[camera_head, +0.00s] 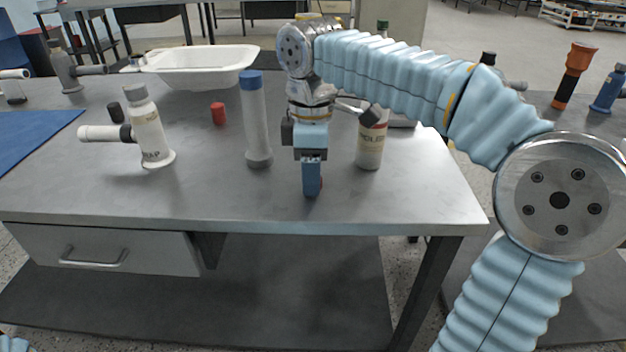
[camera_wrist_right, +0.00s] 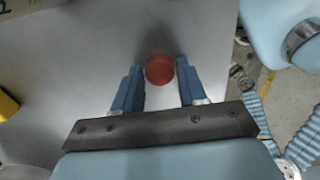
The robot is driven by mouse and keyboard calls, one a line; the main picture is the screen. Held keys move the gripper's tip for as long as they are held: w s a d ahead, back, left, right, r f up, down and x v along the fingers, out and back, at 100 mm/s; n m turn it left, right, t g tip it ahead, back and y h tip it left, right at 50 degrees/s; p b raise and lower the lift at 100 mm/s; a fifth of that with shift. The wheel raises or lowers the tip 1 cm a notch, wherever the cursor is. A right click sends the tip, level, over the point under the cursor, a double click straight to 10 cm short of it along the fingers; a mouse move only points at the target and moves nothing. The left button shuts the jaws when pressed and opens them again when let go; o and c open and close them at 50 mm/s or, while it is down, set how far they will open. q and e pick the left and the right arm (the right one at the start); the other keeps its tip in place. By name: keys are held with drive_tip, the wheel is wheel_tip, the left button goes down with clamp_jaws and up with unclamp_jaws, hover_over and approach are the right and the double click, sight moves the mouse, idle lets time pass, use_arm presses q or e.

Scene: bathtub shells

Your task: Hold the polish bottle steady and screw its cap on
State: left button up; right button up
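The bottle I take for the polish bottle (camera_head: 370,148), pale with a red band and dark lettering, stands upright on the table, right of my right gripper. A dark piece on a light stem shows in front of its top, so I cannot see its mouth. My right gripper (camera_head: 312,192) points down near the table's front edge. A red round cap (camera_wrist_right: 160,69) lies between its open fingertips (camera_wrist_right: 158,78) in the right wrist view, with narrow gaps at both sides. In the head view the fingers mostly hide this cap. My left gripper is not in view.
A grey cylinder with a blue top (camera_head: 254,120) stands left of my right gripper. Further left are another red cap (camera_head: 218,113) and a soap bottle (camera_head: 150,135) beside a white handled tool. A white bathtub shell (camera_head: 200,68) sits behind. The table's front left is clear.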

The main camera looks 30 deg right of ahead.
drive_tip(key=c, duration=0.6)
drive_tip(key=shift+c, duration=0.2)
drive_tip(key=shift+r, duration=0.65)
drive_tip(key=s+a+r+p, duration=0.2)
drive_tip(key=s+a+r, duration=0.5)
drive_tip(key=a+r, duration=0.4)
drive_tip(key=shift+a+r, duration=0.35)
drive_tip(key=shift+a, duration=0.25)
